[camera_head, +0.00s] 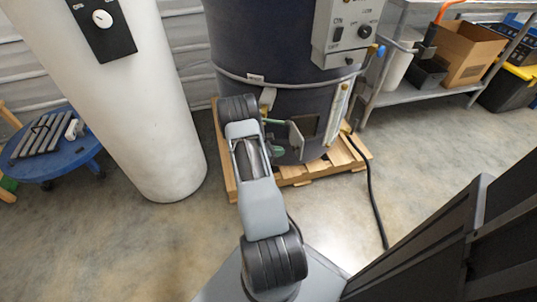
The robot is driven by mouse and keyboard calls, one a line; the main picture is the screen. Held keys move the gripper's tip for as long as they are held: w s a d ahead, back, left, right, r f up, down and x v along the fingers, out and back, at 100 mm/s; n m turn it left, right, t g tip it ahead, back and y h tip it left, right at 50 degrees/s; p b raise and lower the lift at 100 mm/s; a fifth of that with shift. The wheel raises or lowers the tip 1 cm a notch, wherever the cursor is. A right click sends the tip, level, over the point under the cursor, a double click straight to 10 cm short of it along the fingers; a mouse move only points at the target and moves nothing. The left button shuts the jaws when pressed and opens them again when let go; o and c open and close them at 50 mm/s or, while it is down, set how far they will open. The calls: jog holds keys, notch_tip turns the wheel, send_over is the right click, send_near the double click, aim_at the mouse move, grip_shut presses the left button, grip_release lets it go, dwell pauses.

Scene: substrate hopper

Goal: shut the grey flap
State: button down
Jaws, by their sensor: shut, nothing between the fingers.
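The grey flap (296,140) is a small plate low on the front of the dark blue drum-shaped hopper (285,55). It seems to stand out from the hopper wall, beside a dark patch that looks like an opening (309,127). Small green parts (278,151) show just left of the flap; I cannot tell what they belong to. My grey arm reaches forward to the hopper's lower left front. Its upper link hides what lies behind it, and I cannot make out my gripper or whether it touches the flap.
The hopper stands on a wooden pallet (295,172). A white cylinder (125,100) stands at left, near a blue stool (60,160). A black cable (372,195) runs over the floor at right. A metal shelf (425,95) with boxes is at the back right.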

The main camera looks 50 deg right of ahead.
jog(key=shift+s+d+b, duration=0.2)
jog(key=shift+s+d, duration=0.25)
jog(key=shift+d, duration=0.3)
jog(key=shift+s+d+b, duration=0.15)
jog(key=shift+s+d, duration=0.3)
jog(key=shift+d, duration=0.25)
